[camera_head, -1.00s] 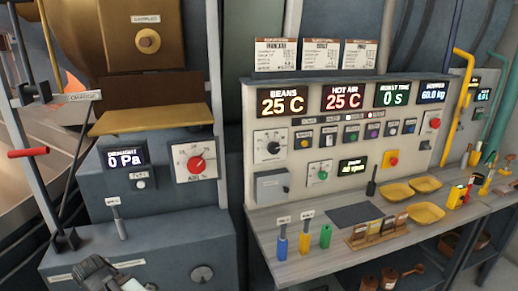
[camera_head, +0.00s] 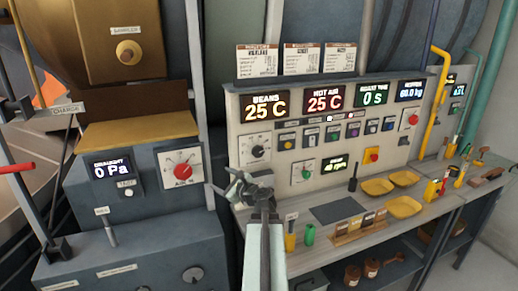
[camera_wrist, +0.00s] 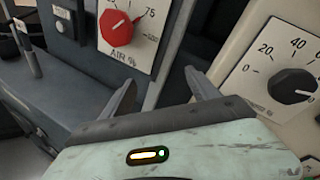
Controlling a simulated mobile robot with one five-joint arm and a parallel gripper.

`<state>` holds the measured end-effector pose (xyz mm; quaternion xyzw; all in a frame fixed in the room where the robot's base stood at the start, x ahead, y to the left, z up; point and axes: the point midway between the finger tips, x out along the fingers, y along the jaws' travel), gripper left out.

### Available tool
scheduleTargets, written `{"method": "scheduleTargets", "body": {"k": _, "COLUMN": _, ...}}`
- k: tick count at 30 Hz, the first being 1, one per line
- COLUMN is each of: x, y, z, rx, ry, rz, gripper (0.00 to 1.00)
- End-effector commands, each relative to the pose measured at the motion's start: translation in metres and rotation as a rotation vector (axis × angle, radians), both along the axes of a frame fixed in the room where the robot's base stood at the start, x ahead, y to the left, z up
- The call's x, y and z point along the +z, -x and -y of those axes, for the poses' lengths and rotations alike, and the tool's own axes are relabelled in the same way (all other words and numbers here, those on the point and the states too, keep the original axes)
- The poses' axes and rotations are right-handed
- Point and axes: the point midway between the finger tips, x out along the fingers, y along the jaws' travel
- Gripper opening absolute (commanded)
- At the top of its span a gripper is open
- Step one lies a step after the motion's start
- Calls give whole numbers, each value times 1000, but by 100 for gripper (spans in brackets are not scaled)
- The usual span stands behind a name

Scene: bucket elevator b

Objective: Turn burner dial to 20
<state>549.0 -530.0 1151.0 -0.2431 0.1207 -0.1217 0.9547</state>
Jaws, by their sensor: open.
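The black burner dial (camera_head: 257,151) sits on a pale plate on the left side of the cream control panel (camera_head: 320,140). In the wrist view the dial (camera_wrist: 292,86) is at the right edge, with 0, 20, 40 and 60 printed around it. A light mark on the knob appears to point to the right, away from 20; its exact reading is unclear. My gripper (camera_head: 236,188) is open and empty, below and left of the dial in the head view. In the wrist view the open fingers (camera_wrist: 161,88) lie left of the dial, apart from it.
A red air dial (camera_head: 183,171) is on the grey cabinet to the left. Below the panel, a bench holds yellow trays (camera_head: 378,186), a dark mat (camera_head: 336,209) and a green cylinder (camera_head: 309,234). My arm hides part of the bench's left end.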

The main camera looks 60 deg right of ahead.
Motion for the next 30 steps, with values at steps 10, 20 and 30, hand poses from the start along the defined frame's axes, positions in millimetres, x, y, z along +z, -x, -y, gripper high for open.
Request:
{"method": "scheduleTargets", "body": {"k": 10, "x": 54, "y": 128, "z": 120, "rx": -375, "ry": -315, "rz": 353, "gripper": 70}}
{"method": "scheduleTargets", "body": {"k": 20, "x": 54, "y": 106, "z": 135, "rx": -369, "ry": -313, "rz": 350, "gripper": 70}}
{"method": "scheduleTargets", "body": {"k": 30, "x": 54, "y": 62, "z": 165, "rx": -368, "ry": -313, "rz": 349, "gripper": 70}}
